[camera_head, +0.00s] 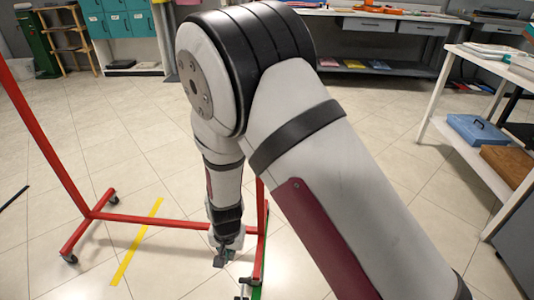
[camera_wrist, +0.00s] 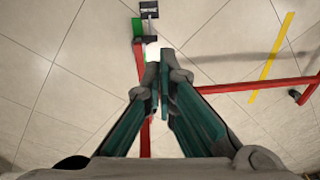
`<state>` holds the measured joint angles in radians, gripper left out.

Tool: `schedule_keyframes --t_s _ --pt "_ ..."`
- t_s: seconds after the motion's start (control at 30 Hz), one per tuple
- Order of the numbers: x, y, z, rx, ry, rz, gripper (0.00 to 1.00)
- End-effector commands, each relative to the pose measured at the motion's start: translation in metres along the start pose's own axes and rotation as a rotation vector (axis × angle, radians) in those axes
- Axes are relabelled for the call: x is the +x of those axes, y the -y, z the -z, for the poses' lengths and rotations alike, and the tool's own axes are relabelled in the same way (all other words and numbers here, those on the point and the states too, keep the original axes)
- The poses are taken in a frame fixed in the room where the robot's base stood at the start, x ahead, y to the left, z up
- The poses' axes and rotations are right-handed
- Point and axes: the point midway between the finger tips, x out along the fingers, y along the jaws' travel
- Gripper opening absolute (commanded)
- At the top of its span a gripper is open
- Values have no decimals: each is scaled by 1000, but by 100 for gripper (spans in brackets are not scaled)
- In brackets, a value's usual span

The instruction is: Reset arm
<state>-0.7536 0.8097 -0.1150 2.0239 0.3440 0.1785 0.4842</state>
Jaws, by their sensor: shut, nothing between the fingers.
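My arm stretches across the head view, bent at the elbow, with its forearm hanging down. My gripper (camera_head: 225,258) points at the floor beside a red wheeled rack frame (camera_head: 160,223). In the wrist view my gripper (camera_wrist: 163,82) has its two dark green fingers brought together, with nothing visible between them. Beyond the fingertips lies the tiled floor (camera_wrist: 75,65).
The red rack's base also shows in the wrist view (camera_wrist: 255,85), close to the gripper. Yellow tape (camera_head: 137,240) marks the floor. A white shelf table (camera_head: 460,80) with a blue case (camera_head: 478,129) stands right. The floor behind the rack is mostly free.

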Motion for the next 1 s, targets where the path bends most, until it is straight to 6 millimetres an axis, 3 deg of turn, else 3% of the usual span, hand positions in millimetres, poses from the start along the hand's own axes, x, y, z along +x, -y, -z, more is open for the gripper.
schedule_keyframes --t_s 0.03,0.23,0.47,0.7,1.0 --pt "-26 -5 8 6 7 14 0" --pt "-114 -35 20 -10 46 43 0" --pt "-206 -85 14 -40 73 63 0" --pt "-287 -146 -16 -74 85 63 0" --pt "-359 -221 -82 -110 86 27 0"
